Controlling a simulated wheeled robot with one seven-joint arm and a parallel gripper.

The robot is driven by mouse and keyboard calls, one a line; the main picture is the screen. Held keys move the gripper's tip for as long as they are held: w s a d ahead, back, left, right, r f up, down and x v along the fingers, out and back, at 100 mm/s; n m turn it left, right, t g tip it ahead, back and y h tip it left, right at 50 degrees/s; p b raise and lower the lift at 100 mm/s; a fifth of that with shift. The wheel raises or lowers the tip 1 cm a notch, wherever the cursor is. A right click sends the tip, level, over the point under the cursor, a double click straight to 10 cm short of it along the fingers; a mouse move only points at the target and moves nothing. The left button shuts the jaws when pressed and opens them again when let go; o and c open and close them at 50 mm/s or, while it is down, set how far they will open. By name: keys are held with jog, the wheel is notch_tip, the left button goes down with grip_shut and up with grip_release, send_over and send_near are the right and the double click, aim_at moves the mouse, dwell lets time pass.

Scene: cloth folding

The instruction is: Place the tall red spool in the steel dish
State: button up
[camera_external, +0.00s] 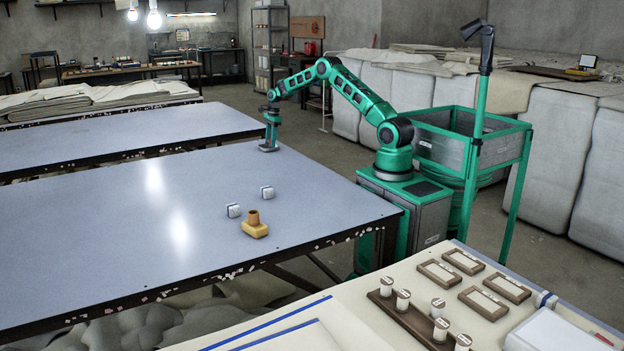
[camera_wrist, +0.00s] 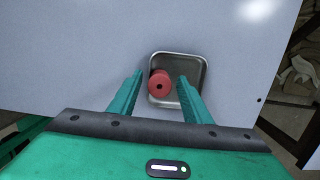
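The red spool (camera_wrist: 160,83) shows its round top with a dark centre hole in the wrist view. It is upright, within the outline of the steel dish (camera_wrist: 193,62), towards its left side. My gripper (camera_wrist: 161,76) is above the dish with a finger on each side of the spool. Gaps show between the fingers and the spool, so it looks open. In the external view my gripper (camera_external: 271,139) points down over the dish (camera_external: 267,149) near the table's far right edge. The spool cannot be made out there.
The rest of the tabletop is clear. The table edge is close beside the dish.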

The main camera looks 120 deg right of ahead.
notch_tip(320, 180, up, 13)
jog(key=s, duration=0.2)
jog(key=w+a+r+n+g, duration=0.1)
jog(key=w+a+r+n, duration=0.25)
jog(key=a, duration=0.45)
jog(key=w+a+r+n, duration=0.3)
jog(key=w+a+n, duration=0.15)
jog(key=a, duration=0.45)
jog(key=w+a+r+n+g, duration=0.1)
jog(key=w+a+r+n, duration=0.25)
jog(key=a, duration=0.45)
jog(key=s+a+r+n, duration=0.1)
jog(key=a+n, duration=0.2)
jog(key=a, duration=0.6)
jog(key=s+a+r+n, duration=0.1)
jog(key=a+r+n, duration=0.15)
jog(key=a, duration=0.55)
jog(key=s+a+f+n, duration=0.3)
jog(key=s+a+n, duration=0.3)
jog(key=a, duration=0.4)
jog(key=s+a+f+n, duration=0.4)
jog(key=s+a+n, duration=0.2)
jog(key=s+a, duration=0.3)
jog(key=shift+a+n, duration=0.3)
jog(key=shift+a, duration=0.3)
jog(key=shift+w, duration=0.1)
